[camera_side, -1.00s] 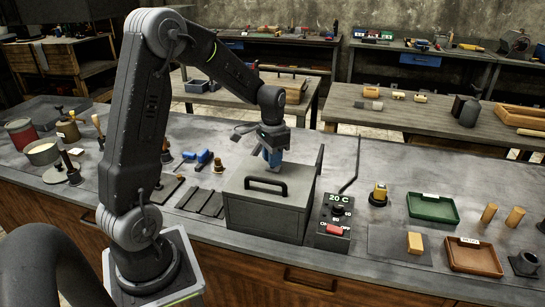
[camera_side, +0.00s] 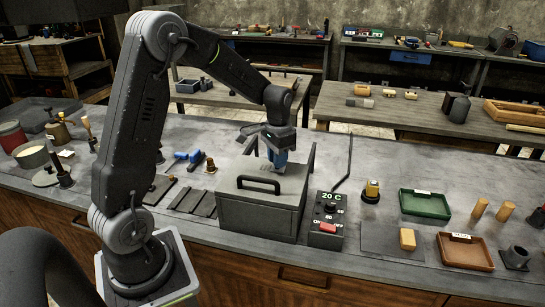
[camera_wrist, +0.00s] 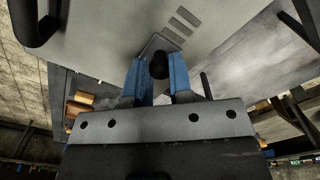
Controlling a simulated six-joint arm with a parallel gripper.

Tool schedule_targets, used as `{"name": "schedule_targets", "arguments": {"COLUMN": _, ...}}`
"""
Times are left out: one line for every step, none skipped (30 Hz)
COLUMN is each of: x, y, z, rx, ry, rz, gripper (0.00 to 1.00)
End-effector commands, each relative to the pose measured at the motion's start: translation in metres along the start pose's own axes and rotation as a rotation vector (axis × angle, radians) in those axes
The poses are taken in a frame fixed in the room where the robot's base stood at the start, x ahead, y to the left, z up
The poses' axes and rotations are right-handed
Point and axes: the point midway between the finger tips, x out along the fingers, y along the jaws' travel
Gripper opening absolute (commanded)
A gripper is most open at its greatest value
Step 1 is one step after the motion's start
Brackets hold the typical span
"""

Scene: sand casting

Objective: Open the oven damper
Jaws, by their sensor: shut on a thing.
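The oven is a grey box (camera_side: 262,215) on the bench with a black bar handle (camera_side: 258,184) on its top front edge. My gripper (camera_side: 277,160) is over the rear of the oven top, its blue fingers pointing down. In the wrist view my gripper (camera_wrist: 158,82) has its two blue fingers on either side of a small black knob (camera_wrist: 158,65), shut on it. The knob sits on a grey plate (camera_wrist: 160,42) beside several slots (camera_wrist: 184,20) in the oven top. In the side view the knob is hidden by the fingers.
A control box (camera_side: 327,218) reading 20 C, with a red switch, stands right of the oven. A green tray (camera_side: 425,204) and a brown tray (camera_side: 465,252) lie farther right. Dark flat bars (camera_side: 190,201) and a blue-handled tool (camera_side: 188,156) lie left.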

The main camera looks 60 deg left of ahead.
Motion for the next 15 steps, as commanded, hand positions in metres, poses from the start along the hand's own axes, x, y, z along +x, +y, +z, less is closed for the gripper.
{"name": "schedule_targets", "arguments": {"x": -0.0009, "y": 0.0040, "z": -0.0035, "rx": 0.000, "ry": 0.010, "rz": 0.006, "gripper": 0.00}}
{"name": "schedule_targets", "arguments": {"x": -0.0009, "y": 0.0042, "z": -0.0036, "rx": 0.000, "ry": 0.010, "rz": 0.007, "gripper": 0.00}}
{"name": "schedule_targets", "arguments": {"x": -0.0009, "y": 0.0045, "z": -0.0038, "rx": 0.001, "ry": 0.011, "rz": 0.007, "gripper": 0.23}}
{"name": "schedule_targets", "arguments": {"x": -0.0009, "y": 0.0046, "z": -0.0038, "rx": 0.001, "ry": 0.011, "rz": 0.007, "gripper": 0.26}}
{"name": "schedule_targets", "arguments": {"x": -0.0008, "y": 0.0046, "z": -0.0037, "rx": 0.001, "ry": 0.010, "rz": 0.007, "gripper": 0.29}}
{"name": "schedule_targets", "arguments": {"x": -0.0008, "y": 0.0044, "z": -0.0035, "rx": 0.001, "ry": 0.010, "rz": 0.007, "gripper": 0.33}}
{"name": "schedule_targets", "arguments": {"x": -0.0007, "y": 0.0043, "z": -0.0033, "rx": 0.001, "ry": 0.009, "rz": 0.007, "gripper": 0.36}}
{"name": "schedule_targets", "arguments": {"x": -0.0006, "y": 0.0041, "z": -0.0031, "rx": 0.001, "ry": 0.009, "rz": 0.006, "gripper": 0.39}}
{"name": "schedule_targets", "arguments": {"x": -0.0005, "y": 0.0038, "z": -0.0029, "rx": 0.001, "ry": 0.008, "rz": 0.006, "gripper": 0.42}}
{"name": "schedule_targets", "arguments": {"x": -0.0005, "y": 0.0037, "z": -0.0028, "rx": 0.001, "ry": 0.008, "rz": 0.006, "gripper": 0.45}}
{"name": "schedule_targets", "arguments": {"x": -0.0004, "y": 0.0035, "z": -0.0027, "rx": 0.001, "ry": 0.008, "rz": 0.006, "gripper": 0.46}}
{"name": "schedule_targets", "arguments": {"x": -0.0004, "y": 0.0034, "z": -0.0025, "rx": 0.001, "ry": 0.007, "rz": 0.006, "gripper": 0.46}}
{"name": "schedule_targets", "arguments": {"x": -0.0003, "y": 0.0032, "z": -0.0024, "rx": 0.001, "ry": 0.007, "rz": 0.006, "gripper": 0.46}}
{"name": "schedule_targets", "arguments": {"x": -0.0003, "y": 0.0032, "z": -0.0023, "rx": 0.001, "ry": 0.007, "rz": 0.005, "gripper": 0.46}}
{"name": "schedule_targets", "arguments": {"x": -0.0003, "y": 0.0030, "z": -0.0022, "rx": 0.001, "ry": 0.007, "rz": 0.005, "gripper": 0.46}}
